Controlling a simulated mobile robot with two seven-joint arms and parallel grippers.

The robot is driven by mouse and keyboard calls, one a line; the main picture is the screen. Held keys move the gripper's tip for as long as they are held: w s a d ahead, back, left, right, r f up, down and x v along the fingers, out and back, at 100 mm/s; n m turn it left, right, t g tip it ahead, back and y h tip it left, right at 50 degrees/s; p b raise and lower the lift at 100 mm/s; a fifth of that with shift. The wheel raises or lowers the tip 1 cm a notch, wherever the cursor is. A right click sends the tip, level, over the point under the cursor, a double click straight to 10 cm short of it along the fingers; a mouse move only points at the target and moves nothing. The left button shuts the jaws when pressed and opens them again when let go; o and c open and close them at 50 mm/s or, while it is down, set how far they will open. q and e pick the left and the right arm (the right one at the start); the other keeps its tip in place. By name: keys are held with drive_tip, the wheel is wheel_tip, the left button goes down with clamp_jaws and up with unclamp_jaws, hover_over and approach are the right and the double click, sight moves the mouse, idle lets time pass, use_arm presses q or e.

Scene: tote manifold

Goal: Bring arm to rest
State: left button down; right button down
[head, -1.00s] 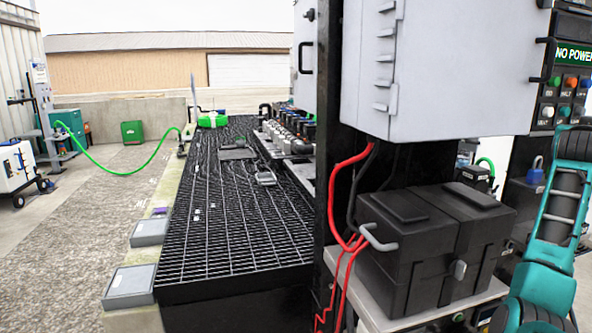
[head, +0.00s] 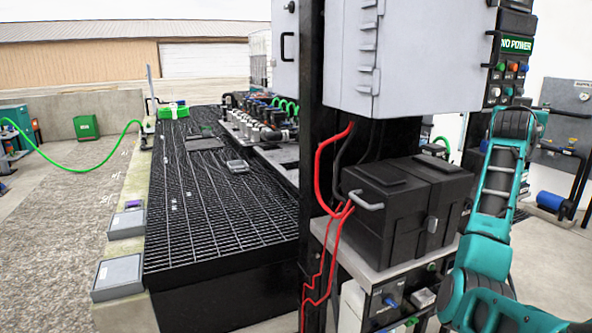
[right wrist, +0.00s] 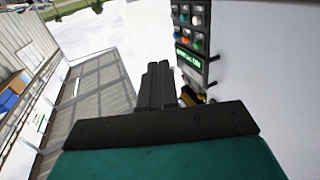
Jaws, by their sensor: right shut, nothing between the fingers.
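My right arm (head: 500,190) is teal and dark grey and stands folded along the right side of the head view. Its gripper is out of the head view. In the right wrist view the right gripper (right wrist: 155,85) shows dark fingers close together, with nothing between them. It points out into open space near the control panel (right wrist: 190,40) with its coloured buttons. The same panel shows in the head view (head: 510,60), just above my arm. My left arm and gripper are in neither view.
A black battery box (head: 410,205) sits on a grey shelf left of my right arm, with red cables (head: 325,180). A light grey cabinet (head: 400,60) hangs above it. A black grating (head: 220,215) lies at left. A wall panel (head: 568,115) stands at far right.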

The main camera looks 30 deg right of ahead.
drive_tip(key=w+a+f+n+t+y, duration=0.2)
drive_tip(key=w+a+f+n+y, duration=0.25)
drive_tip(key=a+f, duration=0.75)
drive_tip(key=w+a+f+n+t+y, duration=0.25)
drive_tip(key=w+a+f+n, duration=0.35)
drive_tip(key=a+f, duration=0.6)
drive_tip(key=s+a+f+n+g+y, duration=0.1)
drive_tip(key=s+a+f+n+y, duration=0.15)
drive_tip(key=s+a+f, duration=0.55)
drive_tip(key=s+a+f+n+g+y, duration=0.15)
drive_tip(key=a+f+y, duration=0.35)
drive_tip(key=a, duration=0.7)
drive_tip(key=s+a+f+n+g+y, duration=0.1)
drive_tip(key=s+a+f+g+y, duration=0.1)
drive_tip(key=s+a, duration=0.55)
drive_tip(key=s+a+f+n+g+y, duration=0.1)
drive_tip(key=s+a+f+n, duration=0.15)
drive_tip(key=s+a, duration=0.5)
drive_tip(key=w+a+f+t+y, duration=0.2)
drive_tip(key=w+f+t, duration=0.5)
drive_tip(key=w+f, duration=0.2)
drive_tip(key=shift+a+f, duration=0.2)
drive_tip(key=shift+a, duration=0.05)
drive_tip(key=shift+s, duration=0.1)
